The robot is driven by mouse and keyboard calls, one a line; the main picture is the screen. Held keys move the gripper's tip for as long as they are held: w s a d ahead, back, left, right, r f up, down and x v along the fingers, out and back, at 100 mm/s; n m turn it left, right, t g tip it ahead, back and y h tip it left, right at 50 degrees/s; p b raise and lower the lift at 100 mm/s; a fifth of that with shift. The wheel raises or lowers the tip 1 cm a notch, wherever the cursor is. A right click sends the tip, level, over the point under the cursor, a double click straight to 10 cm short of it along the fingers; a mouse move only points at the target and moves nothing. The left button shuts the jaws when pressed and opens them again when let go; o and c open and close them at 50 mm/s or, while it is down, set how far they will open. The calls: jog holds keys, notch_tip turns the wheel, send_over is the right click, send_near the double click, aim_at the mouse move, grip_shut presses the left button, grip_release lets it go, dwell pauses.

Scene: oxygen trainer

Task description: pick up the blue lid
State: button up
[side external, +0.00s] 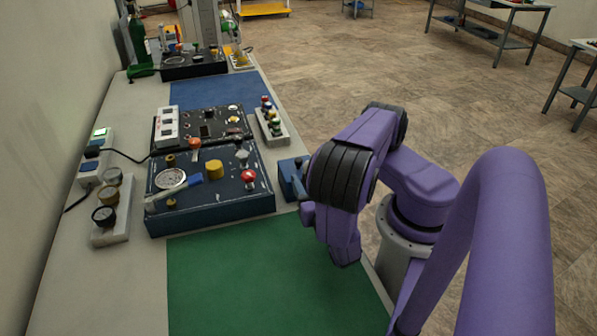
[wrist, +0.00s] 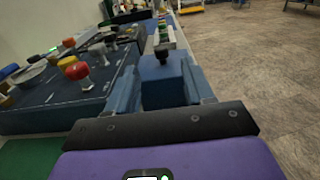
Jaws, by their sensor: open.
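A blue box-like piece with a small black knob on top, which looks like the blue lid (wrist: 163,83), is ahead of my gripper in the wrist view. In the side view the blue piece (side external: 290,178) is at the table's right edge, beside the blue panel and partly hidden by my arm. My gripper (wrist: 162,92) is open in the wrist view, with one finger toward each side of the blue piece. I cannot tell whether the fingers touch it. In the side view my arm hides the fingertips.
A blue instrument panel (side external: 218,211) with a gauge, a yellow cap and a red knob stands left of the blue piece. A strip with coloured knobs (side external: 270,125) lies beyond it. The green mat (side external: 265,285) in front is clear. Floor lies right of the table edge.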

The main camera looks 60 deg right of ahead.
aim_at(300, 162)
jog(key=shift+x, duration=3.6)
grip_shut()
